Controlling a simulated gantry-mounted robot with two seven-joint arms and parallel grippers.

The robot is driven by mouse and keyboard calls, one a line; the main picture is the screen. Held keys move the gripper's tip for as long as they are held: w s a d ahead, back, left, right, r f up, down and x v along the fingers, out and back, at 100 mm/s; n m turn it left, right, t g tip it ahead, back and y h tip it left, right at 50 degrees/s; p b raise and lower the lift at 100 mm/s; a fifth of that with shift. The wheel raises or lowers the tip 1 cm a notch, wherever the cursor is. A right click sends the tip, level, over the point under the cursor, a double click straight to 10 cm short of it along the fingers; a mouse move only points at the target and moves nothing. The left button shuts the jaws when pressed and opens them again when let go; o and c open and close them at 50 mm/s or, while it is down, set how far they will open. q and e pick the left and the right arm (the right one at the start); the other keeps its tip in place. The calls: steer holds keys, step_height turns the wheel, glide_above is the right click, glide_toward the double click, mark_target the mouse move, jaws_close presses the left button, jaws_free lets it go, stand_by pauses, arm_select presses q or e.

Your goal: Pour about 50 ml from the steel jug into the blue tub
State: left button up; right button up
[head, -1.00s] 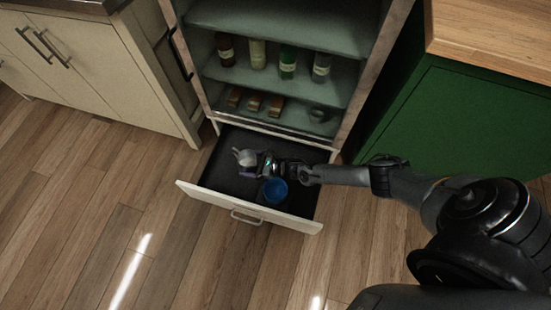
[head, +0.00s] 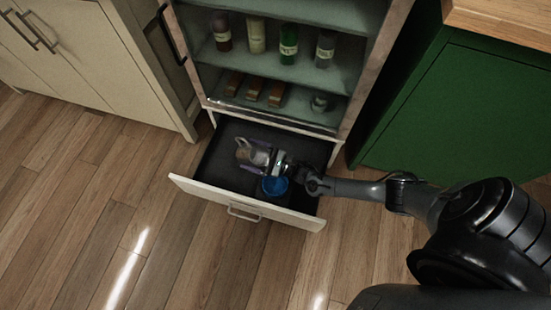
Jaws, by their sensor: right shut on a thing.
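The steel jug (head: 259,157) is small in the head view, over the open drawer, behind and slightly left of the blue tub. My right gripper (head: 265,162) is shut on the jug; its arm comes in from the right. The jug looks tilted towards the tub. The blue tub (head: 274,188) stands upright in the drawer near its front panel, partly overlapped by my gripper. I cannot see any liquid or the level in the tub. My left gripper is out of view.
The drawer (head: 243,206) is pulled out below a cabinet with shelves (head: 290,75) holding several bottles and small blocks. A cream cupboard (head: 95,65) stands left, a green one (head: 465,110) right. The drawer's dark floor is free at left.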

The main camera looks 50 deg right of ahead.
mark_target(252, 146)
step_height(252, 146, up, 3)
steer(key=shift+f+n+t+y, duration=0.2)
steer(key=shift+n+t+y, duration=0.4)
steer(key=shift+t+y, duration=0.1)
steer(key=shift+w+r+n+y, duration=0.15)
steer(key=shift+r+n+y, duration=0.2)
steer(key=shift+r, duration=0.4)
steer(key=shift+r+n+t+y, duration=0.4)
steer(key=shift+r+n+y, duration=0.25)
steer(key=shift+r+y, duration=0.4)
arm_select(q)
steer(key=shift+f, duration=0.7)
arm_select(e)
steer(key=shift+r, duration=0.2)
steer(key=shift+s+r+n+y, duration=0.2)
steer(key=shift+n+y, duration=0.1)
steer(key=shift+n, duration=0.2)
steer(key=shift+w+d+r+t+y, duration=0.1)
steer(key=shift+w+d+t+y, duration=0.05)
steer(key=shift+w, duration=0.25)
steer(key=shift+w+d+t+y, duration=0.1)
steer(key=shift+w+t+y, duration=0.05)
steer(key=shift+w, duration=0.2)
arm_select(q)
steer(key=shift+b, duration=0.3)
arm_select(e)
steer(key=shift+w+n, duration=0.25)
steer(key=shift+n, duration=0.05)
steer(key=shift+w, duration=0.1)
